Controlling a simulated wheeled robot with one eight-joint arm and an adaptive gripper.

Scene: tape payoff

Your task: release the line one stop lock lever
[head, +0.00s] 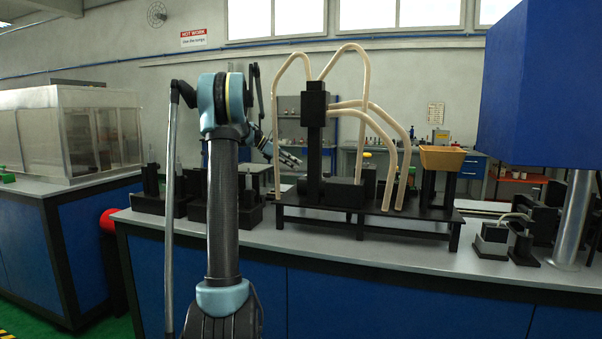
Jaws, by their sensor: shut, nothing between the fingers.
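My gripper (295,161) shows beyond my arm, left of the black column (314,112) on the raised black stand. It is small in the picture and looks shut, with nothing seen in it. The gap between its fingertips and the column is hard to judge. Black block-shaped units (154,194) stand on the bench to the left, partly hidden by my arm. I cannot make out which part is the line one stop lock lever.
Pale curved tubes (388,176) arch from the column to the stand (362,217). A tan tray (442,158) sits at its right end. A large blue box (542,85) overhangs the right of the bench (400,257). Small black units (491,242) stand below it.

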